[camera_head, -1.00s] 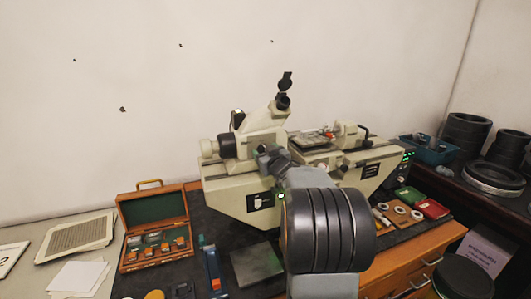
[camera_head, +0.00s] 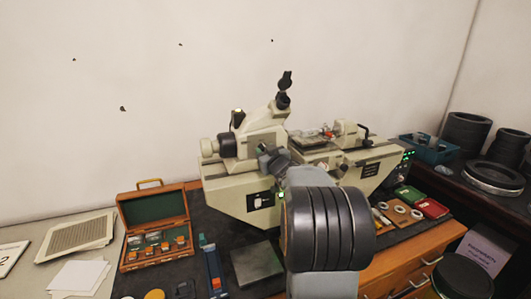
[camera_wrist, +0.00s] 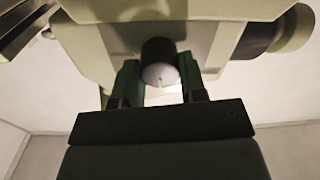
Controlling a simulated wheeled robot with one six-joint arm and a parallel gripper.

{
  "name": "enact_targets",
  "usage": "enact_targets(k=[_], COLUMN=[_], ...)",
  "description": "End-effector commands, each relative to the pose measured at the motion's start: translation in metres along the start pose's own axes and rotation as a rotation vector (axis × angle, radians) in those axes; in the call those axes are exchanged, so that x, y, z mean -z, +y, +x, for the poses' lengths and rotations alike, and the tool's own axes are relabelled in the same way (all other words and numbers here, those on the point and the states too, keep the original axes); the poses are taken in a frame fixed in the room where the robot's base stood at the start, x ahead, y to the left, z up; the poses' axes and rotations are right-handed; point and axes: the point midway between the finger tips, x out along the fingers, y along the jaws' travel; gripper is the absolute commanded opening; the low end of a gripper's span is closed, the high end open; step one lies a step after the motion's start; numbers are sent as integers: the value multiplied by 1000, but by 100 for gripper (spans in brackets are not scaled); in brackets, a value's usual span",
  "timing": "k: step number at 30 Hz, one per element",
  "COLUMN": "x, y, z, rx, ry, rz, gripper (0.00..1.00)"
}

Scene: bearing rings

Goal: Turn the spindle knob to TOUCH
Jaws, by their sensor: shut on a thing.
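No TOUCH lettering can be read, so I cannot tell which setting the knob points to. In the head view my gripper (camera_head: 274,161) is at the front of the machine, below the eyepiece tube, and the knob is hidden behind it.
An open wooden case (camera_head: 153,225) stands left of the machine, near a dark grey plate (camera_head: 257,264). Red (camera_head: 431,208) and green (camera_head: 409,194) boxes and several rings lie to the right. Dark rings and a blue bin (camera_head: 429,150) stand at far right.

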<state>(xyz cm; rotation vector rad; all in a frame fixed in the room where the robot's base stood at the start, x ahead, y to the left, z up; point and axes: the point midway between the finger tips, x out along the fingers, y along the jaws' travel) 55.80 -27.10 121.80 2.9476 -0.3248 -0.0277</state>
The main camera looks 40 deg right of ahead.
Motion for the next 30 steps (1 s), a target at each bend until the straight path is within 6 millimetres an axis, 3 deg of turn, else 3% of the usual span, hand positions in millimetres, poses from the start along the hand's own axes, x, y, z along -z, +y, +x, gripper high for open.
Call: enact_targets(k=[8,30], x=[2,0], y=[1,1], z=[0,0], rx=[0,-5], ry=[4,29], rz=[156,855], gripper=[15,15])
